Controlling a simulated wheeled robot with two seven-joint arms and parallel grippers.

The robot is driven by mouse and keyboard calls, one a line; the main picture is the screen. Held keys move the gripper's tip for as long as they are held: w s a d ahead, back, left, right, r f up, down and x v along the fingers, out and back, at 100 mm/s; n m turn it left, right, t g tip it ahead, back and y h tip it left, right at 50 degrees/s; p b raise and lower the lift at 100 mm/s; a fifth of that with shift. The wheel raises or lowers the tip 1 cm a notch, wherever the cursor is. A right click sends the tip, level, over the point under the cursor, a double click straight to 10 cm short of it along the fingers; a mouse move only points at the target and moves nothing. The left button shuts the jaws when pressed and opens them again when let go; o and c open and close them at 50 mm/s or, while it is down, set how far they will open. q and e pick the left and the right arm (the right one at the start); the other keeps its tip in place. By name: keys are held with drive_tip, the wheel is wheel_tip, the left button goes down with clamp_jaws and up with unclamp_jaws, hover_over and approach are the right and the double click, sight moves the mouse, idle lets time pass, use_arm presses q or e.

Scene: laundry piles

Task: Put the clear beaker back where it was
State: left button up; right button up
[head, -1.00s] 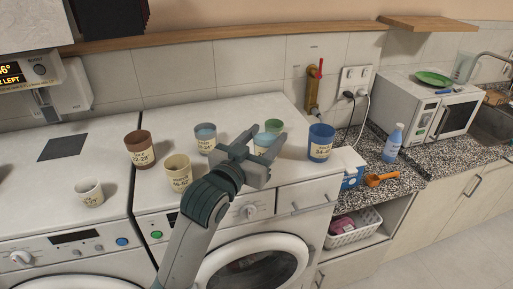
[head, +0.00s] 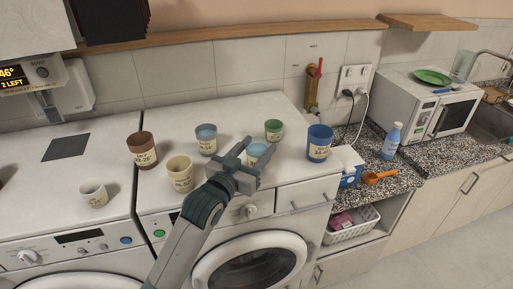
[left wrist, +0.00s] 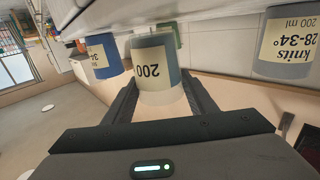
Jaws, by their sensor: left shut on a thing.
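The clear beaker (head: 257,150), with bluish contents and a pale label, is between the fingers of my left gripper (head: 246,156), above or on the front of the right-hand washing machine top. The wrist view shows the same beaker (left wrist: 152,62) with "200" on its label, gripped by the left gripper (left wrist: 158,88). I cannot tell whether its base touches the top. A green cup (head: 273,129) stands behind it. A grey-blue cup (head: 206,140) stands to the left and a blue cup (head: 319,143) to the right. My right gripper is not in view.
A blue-white box (head: 349,168), blue bottle (head: 391,141) and orange scoop (head: 379,177) are right.

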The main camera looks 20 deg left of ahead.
use_arm(q)
drive_tip(key=shift+f, duration=0.4)
drive_tip(key=shift+f, duration=0.2)
drive_tip(key=o, duration=1)
drive_tip(key=shift+o, duration=0.2)
